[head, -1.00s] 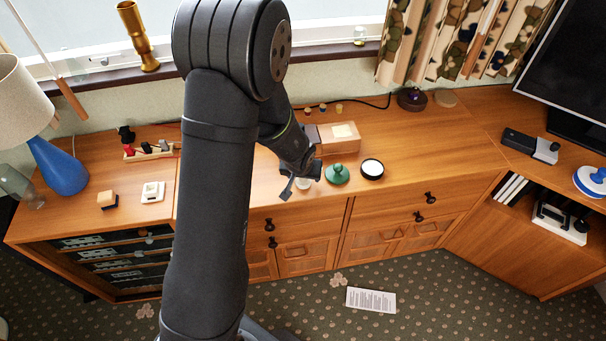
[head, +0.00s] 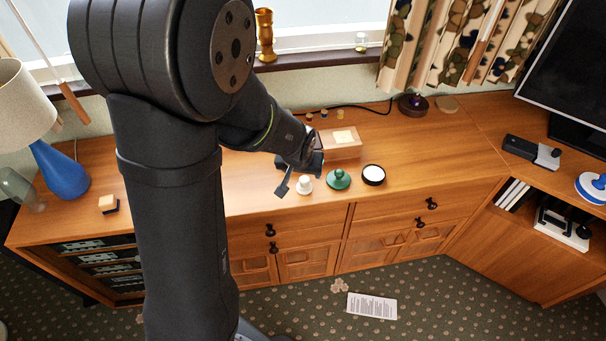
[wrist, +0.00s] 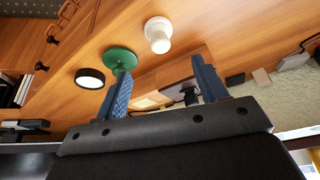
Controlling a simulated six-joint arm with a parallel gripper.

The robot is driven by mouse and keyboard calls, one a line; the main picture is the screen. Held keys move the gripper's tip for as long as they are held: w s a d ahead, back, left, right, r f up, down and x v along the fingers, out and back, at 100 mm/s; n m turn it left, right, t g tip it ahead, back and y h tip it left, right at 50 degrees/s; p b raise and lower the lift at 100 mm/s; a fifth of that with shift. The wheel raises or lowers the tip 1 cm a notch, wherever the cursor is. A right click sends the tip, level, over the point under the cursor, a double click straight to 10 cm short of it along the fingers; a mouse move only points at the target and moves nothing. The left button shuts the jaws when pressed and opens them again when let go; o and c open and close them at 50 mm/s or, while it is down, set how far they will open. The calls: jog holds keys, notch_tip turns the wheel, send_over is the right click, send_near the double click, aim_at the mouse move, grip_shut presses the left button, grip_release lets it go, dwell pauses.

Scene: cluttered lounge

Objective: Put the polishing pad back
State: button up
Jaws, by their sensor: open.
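Several small round items stand near the cabinet's front edge, and I cannot tell for certain which is the polishing pad. A white knobbed piece (head: 304,185) is leftmost; it also shows in the wrist view (wrist: 158,36). A green knobbed disc (head: 338,180) is beside it, also in the wrist view (wrist: 119,59). A black-rimmed disc with a white face (head: 373,174) is to the right, also in the wrist view (wrist: 90,77). My gripper (head: 298,175) is open and empty just behind the white piece. In the wrist view, its blue fingers (wrist: 160,68) stand wide apart.
A wooden box with a pale top (head: 341,146) stands close behind my gripper. A blue lamp (head: 58,168) and a small wood-and-dark block (head: 109,203) are at the left. A blue-and-white disc (head: 590,186) lies far right. The cabinet top right of the black-rimmed disc is clear.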

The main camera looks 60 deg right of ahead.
aim_at(304, 180)
jog(key=shift+v, duration=1.25)
jog(key=shift+f, duration=0.1)
jog(key=x, duration=1.2)
jog(key=shift+f, duration=0.1)
